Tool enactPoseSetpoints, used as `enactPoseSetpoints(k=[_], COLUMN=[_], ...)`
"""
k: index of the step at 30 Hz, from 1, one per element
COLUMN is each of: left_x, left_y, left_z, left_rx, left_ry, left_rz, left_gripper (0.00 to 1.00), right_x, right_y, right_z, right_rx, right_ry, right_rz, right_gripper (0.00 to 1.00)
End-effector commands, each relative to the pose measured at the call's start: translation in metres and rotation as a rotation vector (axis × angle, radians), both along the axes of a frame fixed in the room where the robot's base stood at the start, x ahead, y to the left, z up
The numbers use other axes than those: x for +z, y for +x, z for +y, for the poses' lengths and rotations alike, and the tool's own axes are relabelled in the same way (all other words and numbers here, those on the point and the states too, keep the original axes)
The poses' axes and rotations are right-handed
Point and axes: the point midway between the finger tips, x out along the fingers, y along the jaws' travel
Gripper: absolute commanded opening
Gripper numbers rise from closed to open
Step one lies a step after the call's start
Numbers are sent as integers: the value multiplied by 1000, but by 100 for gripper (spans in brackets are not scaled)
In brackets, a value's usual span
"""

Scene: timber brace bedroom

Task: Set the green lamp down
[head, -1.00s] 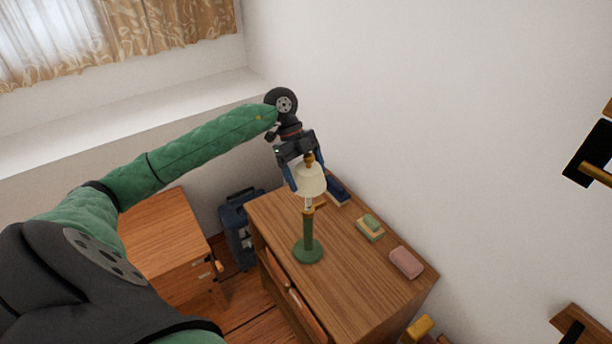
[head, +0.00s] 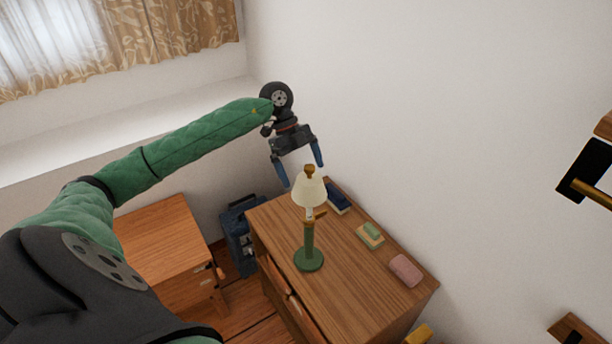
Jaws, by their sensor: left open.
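The green lamp (head: 309,242) stands upright on the wooden dresser top (head: 340,270), near its left edge. It has a round green base, a green stem and a cream shade with a brass knob on top. My left gripper (head: 303,176) is open, its two blue fingers spread, above and behind the lamp shade in the head view. No finger appears closed on the lamp. My right gripper is not in view.
A dark blue item (head: 338,198), a green-and-tan block (head: 370,235) and a pink block (head: 405,270) lie along the dresser's wall side. A lower wooden cabinet (head: 165,240) and a blue suitcase (head: 238,235) stand to the left. The dresser's front part is clear.

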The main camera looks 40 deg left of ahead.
Motion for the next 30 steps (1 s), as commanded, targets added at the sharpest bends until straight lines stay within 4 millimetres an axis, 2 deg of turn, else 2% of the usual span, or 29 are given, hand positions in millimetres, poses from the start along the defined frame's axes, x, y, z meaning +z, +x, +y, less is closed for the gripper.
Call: enactPoseSetpoints(k=[1, 6, 12, 18, 30], left_x=[14, 41, 59, 65, 65], left_y=[1, 5, 8, 9, 9], left_z=[6, 20, 32, 36, 36], left_rx=[0, -1, 0, -1, -1], left_ry=[1, 1, 0, -1, -1], left_rz=[-1, -1, 0, 0, 0], left_gripper=[100, 100, 100, 100, 100], right_x=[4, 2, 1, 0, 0], right_y=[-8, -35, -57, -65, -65], right_z=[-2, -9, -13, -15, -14], right_rx=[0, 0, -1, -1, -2], right_ry=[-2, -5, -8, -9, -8], right_rz=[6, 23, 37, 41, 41], right_gripper=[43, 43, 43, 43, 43])
